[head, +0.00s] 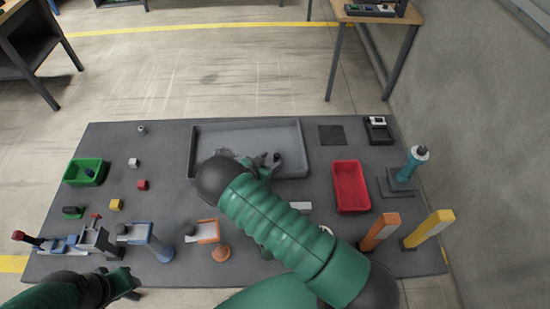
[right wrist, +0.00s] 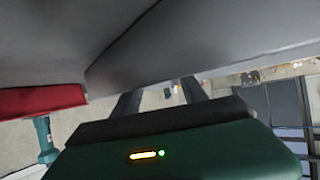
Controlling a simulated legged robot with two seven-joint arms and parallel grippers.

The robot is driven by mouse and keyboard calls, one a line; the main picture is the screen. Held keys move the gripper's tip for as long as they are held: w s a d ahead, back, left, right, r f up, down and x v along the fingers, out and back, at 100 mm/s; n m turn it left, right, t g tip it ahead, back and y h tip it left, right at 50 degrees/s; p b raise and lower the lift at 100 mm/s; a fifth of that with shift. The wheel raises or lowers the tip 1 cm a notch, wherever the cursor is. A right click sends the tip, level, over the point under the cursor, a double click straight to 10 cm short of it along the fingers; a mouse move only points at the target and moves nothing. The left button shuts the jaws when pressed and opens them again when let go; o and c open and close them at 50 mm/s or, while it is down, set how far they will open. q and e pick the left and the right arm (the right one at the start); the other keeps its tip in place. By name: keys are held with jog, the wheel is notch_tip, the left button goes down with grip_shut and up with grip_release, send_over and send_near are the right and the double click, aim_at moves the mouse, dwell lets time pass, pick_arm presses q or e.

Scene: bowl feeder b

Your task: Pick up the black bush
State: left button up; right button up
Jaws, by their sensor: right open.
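A small dark piece (head: 277,157) shows in the grey tray (head: 303,150) at the fingers of my right gripper (head: 265,163). It may be the black bush, but it is too small to tell it from a fingertip. My right gripper reaches into the tray from the front, and my forearm hides part of the tray. In the right wrist view the two fingers (right wrist: 162,97) stand apart with nothing clearly held between them, close to a grey wall. My left gripper (head: 127,283) is at the front left, low in the head view; its jaws are unclear.
A red bin (head: 351,174) stands right of the tray, and a green bin (head: 84,180) stands at the left. Small cubes lie between the green bin and tray. Several fixtures line the front edge. A teal tool (head: 415,162) stands at the right.

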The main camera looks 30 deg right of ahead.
aim_at(276, 157)
jog(key=x, duration=0.3)
jog(key=shift+s+d, duration=0.1)
jog(key=shift+d, duration=0.2)
jog(key=shift+a, duration=0.4)
grip_shut()
jog(key=shift+d, duration=0.25)
